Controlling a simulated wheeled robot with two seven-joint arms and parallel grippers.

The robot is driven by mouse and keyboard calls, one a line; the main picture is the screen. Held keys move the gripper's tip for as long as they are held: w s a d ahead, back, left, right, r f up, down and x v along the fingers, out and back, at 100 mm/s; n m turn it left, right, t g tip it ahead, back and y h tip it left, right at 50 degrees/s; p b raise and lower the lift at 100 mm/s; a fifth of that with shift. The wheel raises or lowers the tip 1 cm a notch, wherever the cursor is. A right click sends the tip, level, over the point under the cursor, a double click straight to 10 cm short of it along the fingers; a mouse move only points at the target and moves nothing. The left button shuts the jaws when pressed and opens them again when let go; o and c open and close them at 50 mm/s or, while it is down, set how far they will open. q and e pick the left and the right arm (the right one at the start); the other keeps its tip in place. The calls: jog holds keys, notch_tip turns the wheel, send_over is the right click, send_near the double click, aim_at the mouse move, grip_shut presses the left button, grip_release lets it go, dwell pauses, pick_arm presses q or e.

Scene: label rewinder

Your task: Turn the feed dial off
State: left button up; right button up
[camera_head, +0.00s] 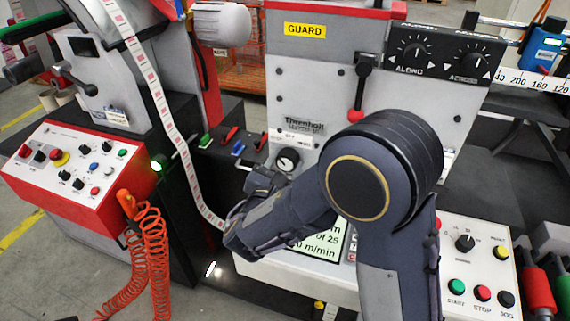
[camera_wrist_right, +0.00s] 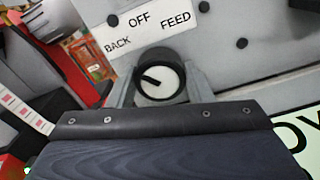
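The feed dial (camera_wrist_right: 168,90) is a round knob with a black rim, a white face and a black pointer mark. It sits on the grey machine panel below a white label reading BACK, OFF and FEED. In the wrist view the mark points left and slightly up, nearer the BACK side than OFF. The dial also shows in the head view (camera_head: 287,160). My right gripper (camera_wrist_right: 160,90) is open, with one finger on each side of the dial. Whether the fingers touch it I cannot tell. In the head view my right gripper (camera_head: 264,181) is partly hidden by its own arm. My left gripper is not in view.
A red-tipped lever (camera_head: 358,98) hangs above and right of the dial. A printed label strip (camera_head: 160,100) runs down on the left. My right arm covers part of the screen (camera_head: 322,245). A button box (camera_head: 478,262) stands at the right, a red-edged control box (camera_head: 75,165) at the left.

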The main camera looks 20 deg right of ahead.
jog(key=c, duration=0.3)
jog(key=shift+f+m+b, duration=0.15)
jog(key=shift+m+b, duration=0.15)
jog(key=shift+b, duration=0.25)
jog(key=m+b, duration=0.5)
jog(key=b, duration=0.3)
jog(key=shift+f+b, duration=0.15)
jog(key=shift+b, duration=0.2)
jog(key=shift+r+m+b, duration=0.2)
jog(key=shift+m+b, duration=1)
jog(key=shift+b, duration=0.1)
jog(key=o, duration=1)
jog(key=shift+r, duration=0.1)
